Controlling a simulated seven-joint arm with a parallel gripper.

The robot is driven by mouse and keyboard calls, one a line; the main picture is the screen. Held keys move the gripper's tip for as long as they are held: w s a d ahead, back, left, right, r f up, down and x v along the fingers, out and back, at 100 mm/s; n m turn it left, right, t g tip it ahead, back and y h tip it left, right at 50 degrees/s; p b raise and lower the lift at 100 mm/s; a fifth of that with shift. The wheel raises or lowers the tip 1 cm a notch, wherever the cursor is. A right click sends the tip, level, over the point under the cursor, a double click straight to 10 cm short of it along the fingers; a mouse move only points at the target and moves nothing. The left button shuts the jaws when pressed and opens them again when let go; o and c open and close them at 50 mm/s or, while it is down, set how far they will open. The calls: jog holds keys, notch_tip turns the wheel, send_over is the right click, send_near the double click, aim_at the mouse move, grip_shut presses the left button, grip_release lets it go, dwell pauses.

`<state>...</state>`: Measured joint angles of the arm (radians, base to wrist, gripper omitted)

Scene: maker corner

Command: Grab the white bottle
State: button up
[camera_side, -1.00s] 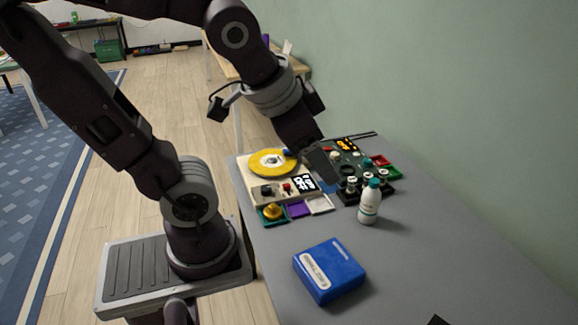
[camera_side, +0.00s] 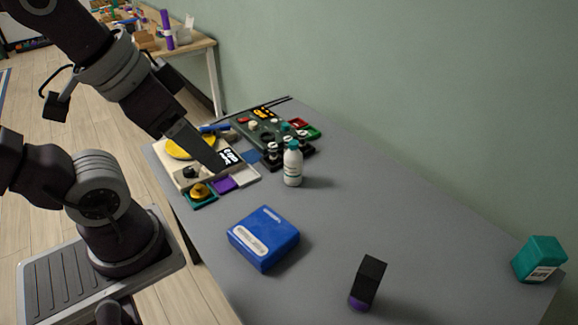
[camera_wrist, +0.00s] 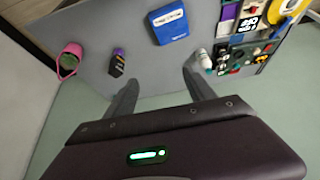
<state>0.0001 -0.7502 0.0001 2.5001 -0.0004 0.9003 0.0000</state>
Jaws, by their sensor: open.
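The white bottle (camera_side: 292,172) with a teal cap stands upright on the grey table, just in front of the dark part rack. In the wrist view the white bottle (camera_wrist: 204,59) is near the right finger's tip, at the upper right. My gripper (camera_side: 218,166) is above the yellow-disc board, to the left of the bottle and apart from it in the side view. In the wrist view my gripper (camera_wrist: 160,84) has its two fingers spread wide with nothing between them. The side view shows the fingers overlapping.
A blue box (camera_side: 263,238) lies on the grey table (camera_side: 400,215) in front of the bottle. A black item with a purple end (camera_side: 367,283) stands nearer the front. A teal container (camera_side: 538,260) is at the far right. The boards (camera_side: 245,178) and small trays crowd the left. The table right of the bottle is clear.

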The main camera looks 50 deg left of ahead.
dwell(0.4)
jog(key=shift+o, duration=1.3)
